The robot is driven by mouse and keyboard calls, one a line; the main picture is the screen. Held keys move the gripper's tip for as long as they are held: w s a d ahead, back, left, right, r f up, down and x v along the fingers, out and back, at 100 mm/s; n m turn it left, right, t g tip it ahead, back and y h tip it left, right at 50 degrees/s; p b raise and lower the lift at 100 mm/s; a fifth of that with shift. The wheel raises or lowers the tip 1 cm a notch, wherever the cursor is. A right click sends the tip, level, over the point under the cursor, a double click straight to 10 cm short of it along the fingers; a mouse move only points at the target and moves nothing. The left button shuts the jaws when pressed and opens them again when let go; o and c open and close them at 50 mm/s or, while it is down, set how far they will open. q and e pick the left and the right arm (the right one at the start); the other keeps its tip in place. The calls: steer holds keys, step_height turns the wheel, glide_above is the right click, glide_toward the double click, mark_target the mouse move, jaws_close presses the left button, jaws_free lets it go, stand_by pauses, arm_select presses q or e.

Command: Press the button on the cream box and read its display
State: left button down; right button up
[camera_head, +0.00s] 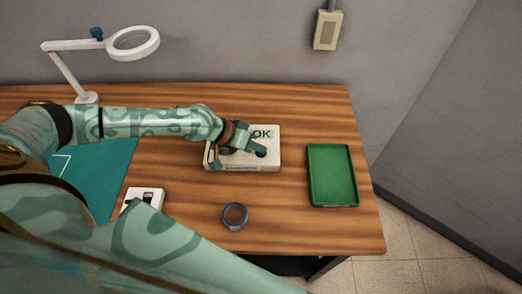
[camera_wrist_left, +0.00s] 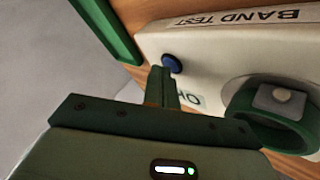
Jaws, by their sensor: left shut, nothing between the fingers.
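The cream box (camera_head: 243,164) stands on the wooden table and is labelled "BAND TEST" in the left wrist view (camera_wrist_left: 222,30). Its display (camera_head: 263,133) reads "OK"; in the wrist view the display (camera_wrist_left: 188,99) is partly hidden behind my finger. The blue round button (camera_head: 261,153) also shows in the wrist view (camera_wrist_left: 171,63). My left gripper (camera_head: 255,149) is shut and empty, over the box, with its fingertips (camera_wrist_left: 160,76) right at the button's edge. I cannot tell whether they touch it. A green band (camera_wrist_left: 262,113) sits at the box's round pad. My right gripper is out of view.
A green tray (camera_head: 312,176) lies right of the box. A blue ring (camera_head: 235,216) lies in front, and a small white device (camera_head: 143,195) is at front left. A teal mat (camera_head: 105,172) and a white magnifier lamp (camera_head: 133,43) are at left. The table's right edge is beyond the tray.

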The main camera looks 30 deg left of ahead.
mark_target(257, 154)
arm_select(q)
steer(key=shift+r+p, duration=0.75)
steer(key=shift+r, duration=0.05)
step_height(257, 154, up, 5)
steer(key=p, duration=0.4)
steer(key=shift+p, duration=0.35)
